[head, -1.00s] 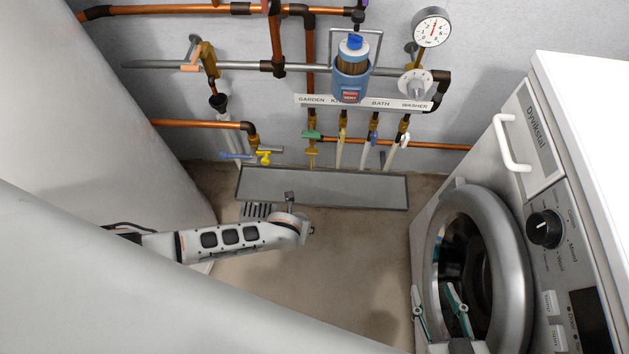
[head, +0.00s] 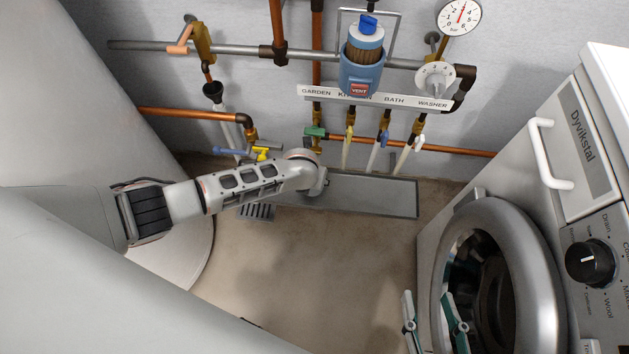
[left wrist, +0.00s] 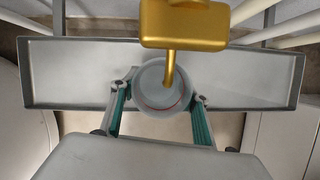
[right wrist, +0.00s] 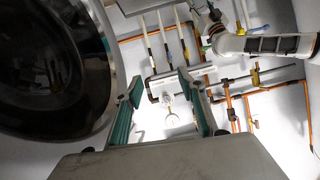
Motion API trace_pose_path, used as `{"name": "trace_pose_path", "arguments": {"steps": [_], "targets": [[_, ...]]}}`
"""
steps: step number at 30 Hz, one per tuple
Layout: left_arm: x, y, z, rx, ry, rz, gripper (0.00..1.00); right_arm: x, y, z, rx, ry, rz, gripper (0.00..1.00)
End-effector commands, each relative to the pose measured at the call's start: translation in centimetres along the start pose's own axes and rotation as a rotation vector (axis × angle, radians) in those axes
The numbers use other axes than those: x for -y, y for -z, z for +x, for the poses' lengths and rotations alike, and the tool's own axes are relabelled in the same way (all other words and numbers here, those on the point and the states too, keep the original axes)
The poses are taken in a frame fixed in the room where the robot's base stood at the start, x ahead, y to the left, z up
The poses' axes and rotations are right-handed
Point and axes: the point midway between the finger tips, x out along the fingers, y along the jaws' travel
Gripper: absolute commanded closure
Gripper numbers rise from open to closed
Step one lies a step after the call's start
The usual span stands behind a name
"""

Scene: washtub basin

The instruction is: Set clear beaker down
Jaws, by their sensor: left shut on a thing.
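The clear beaker (left wrist: 150,92) shows from above in the left wrist view, round, with a reddish line around its inside. My left gripper (left wrist: 159,99) is shut on it, one green-padded finger on each side. A brass tap (left wrist: 185,25) covers part of the beaker, its spout over the opening. The grey rectangular tray (left wrist: 255,80) lies below; I cannot tell whether the beaker touches it. In the head view my left wrist is at the tray (head: 375,190), and the beaker is hidden. My right gripper (head: 435,325) is open and empty, also in the right wrist view (right wrist: 160,103).
A washing machine (head: 590,130) with a round door (head: 540,270) stands at the right, close to my right gripper. Copper pipes, taps and a labelled strip (head: 375,97) line the wall behind the tray.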

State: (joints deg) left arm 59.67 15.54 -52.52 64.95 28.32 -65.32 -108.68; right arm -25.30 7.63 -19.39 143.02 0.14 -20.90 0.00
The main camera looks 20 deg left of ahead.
Motion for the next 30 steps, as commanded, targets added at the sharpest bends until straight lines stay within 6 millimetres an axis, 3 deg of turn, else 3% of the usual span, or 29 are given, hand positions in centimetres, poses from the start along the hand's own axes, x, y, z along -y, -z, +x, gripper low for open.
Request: {"name": "trace_pose_path", "arguments": {"steps": [2, 8, 14, 21, 22, 24, 30], "targets": [[0.0, -0.6, 0.5, -0.001, 0.000, -0.002, 0.75, 0.1, -0.3, 0.1, 0.003, 0.002, 0.008, 0.60], [-0.1, 1.7, 3.8, -0.014, -0.002, 0.000, 0.75, 2.6, -0.9, 0.5, -0.020, 0.038, 0.197, 0.60], [-0.1, 0.7, 3.5, 0.001, 0.000, 0.000, 0.79, 3.0, -0.4, 0.5, -0.035, 0.045, 0.225, 0.60], [-0.1, 0.9, 3.8, 0.000, -0.001, 0.000, 0.79, 3.1, -0.6, 0.5, -0.032, 0.047, 0.236, 0.60], [-0.1, 0.9, 3.9, 0.000, -0.001, 0.000, 0.52, 3.2, -0.6, 0.5, -0.034, 0.048, 0.239, 0.60], [-0.1, 0.8, 3.8, 0.002, -0.001, 0.000, 0.38, 3.2, -0.6, 0.5, -0.035, 0.048, 0.238, 0.60], [0.0, 0.8, 3.7, 0.002, -0.001, 0.000, 0.38, 3.1, -0.5, 0.5, -0.035, 0.047, 0.237, 0.60]]}}
